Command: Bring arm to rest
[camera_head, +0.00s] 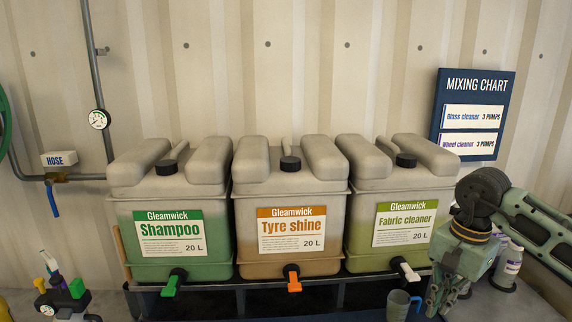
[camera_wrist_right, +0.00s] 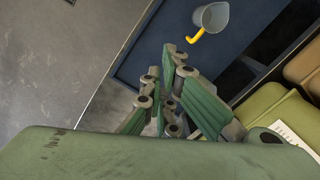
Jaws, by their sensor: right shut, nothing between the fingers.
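My right arm comes in from the right in the head view. My right gripper (camera_head: 438,298) hangs pointing down, in front of the lower right of the fabric cleaner container, just right of a grey measuring jug (camera_head: 400,304). In the wrist view the right gripper's green fingers (camera_wrist_right: 174,90) are closed together with nothing between them. My left gripper is not in view.
Shampoo (camera_head: 171,250), tyre shine (camera_head: 289,247) and fabric cleaner (camera_head: 392,240) containers stand on a rack. A white bottle (camera_head: 508,266) stands behind my right arm. A mixing chart (camera_head: 473,114) hangs on the wall. A hose tap (camera_head: 56,176) is at left.

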